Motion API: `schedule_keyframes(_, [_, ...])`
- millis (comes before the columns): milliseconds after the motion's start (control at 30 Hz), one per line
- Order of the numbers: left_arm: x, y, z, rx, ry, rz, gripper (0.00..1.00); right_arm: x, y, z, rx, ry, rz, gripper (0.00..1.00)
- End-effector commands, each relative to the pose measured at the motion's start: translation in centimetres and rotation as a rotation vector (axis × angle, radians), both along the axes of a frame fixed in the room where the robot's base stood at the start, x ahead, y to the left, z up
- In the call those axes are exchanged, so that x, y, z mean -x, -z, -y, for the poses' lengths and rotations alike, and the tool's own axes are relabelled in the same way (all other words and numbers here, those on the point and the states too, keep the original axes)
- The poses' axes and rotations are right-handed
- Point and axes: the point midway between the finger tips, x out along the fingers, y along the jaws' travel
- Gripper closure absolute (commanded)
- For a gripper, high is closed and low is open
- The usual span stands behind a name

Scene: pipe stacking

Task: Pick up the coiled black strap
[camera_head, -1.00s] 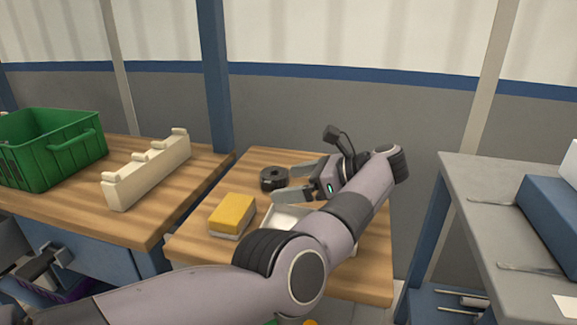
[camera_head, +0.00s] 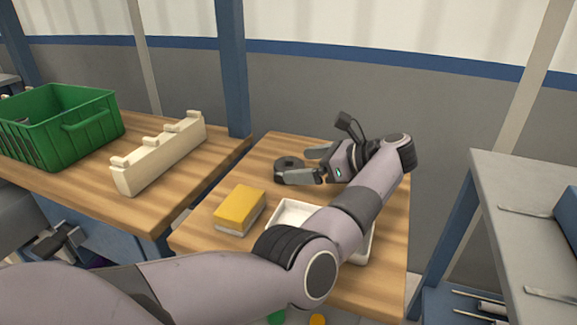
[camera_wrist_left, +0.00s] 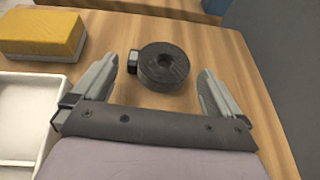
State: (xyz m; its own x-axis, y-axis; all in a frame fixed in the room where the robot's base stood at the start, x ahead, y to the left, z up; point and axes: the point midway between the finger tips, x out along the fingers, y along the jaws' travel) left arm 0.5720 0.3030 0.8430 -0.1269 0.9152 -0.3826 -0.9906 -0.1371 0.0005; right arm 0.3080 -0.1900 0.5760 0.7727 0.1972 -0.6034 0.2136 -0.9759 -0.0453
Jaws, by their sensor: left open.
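The coiled black strap (camera_head: 289,164) lies flat on the wooden table near its back edge. In the left wrist view the strap (camera_wrist_left: 164,66) is a dark round coil with a small hole and a buckle-like tab on its left side. My left gripper (camera_head: 311,163) is open and low over the table, with its fingers pointing at the strap. In the left wrist view the gripper (camera_wrist_left: 156,78) has its fingers apart, one to each side of the near part of the coil, and no contact shows. In the head view a finger partly hides the strap. My right gripper is not in view.
A yellow-topped block (camera_head: 239,208) and a white tray (camera_head: 287,212) are on the same table, nearer to me. A green crate (camera_head: 62,128) and a cream notched rack (camera_head: 160,155) stand on the left table. A grey shelf unit (camera_head: 520,185) stands at right.

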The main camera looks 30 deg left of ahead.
Motion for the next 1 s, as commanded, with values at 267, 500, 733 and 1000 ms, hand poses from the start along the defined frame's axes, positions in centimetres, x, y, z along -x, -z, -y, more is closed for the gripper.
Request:
schedule_keyframes(267, [0.5,1.0,-2.9,0.000,0.000,0.000,0.00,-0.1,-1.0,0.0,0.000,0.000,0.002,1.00])
schedule_keyframes(500, [0.5,1.1,-3.0,0.000,0.001,0.000,0.00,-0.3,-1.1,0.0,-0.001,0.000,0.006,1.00])
schedule_keyframes(733, [0.5,1.1,-3.0,0.000,0.001,0.001,0.46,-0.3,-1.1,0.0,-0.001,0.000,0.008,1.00])
schedule_keyframes(1000, [0.5,0.8,-3.0,0.000,0.000,0.002,0.46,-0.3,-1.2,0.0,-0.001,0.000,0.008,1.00])
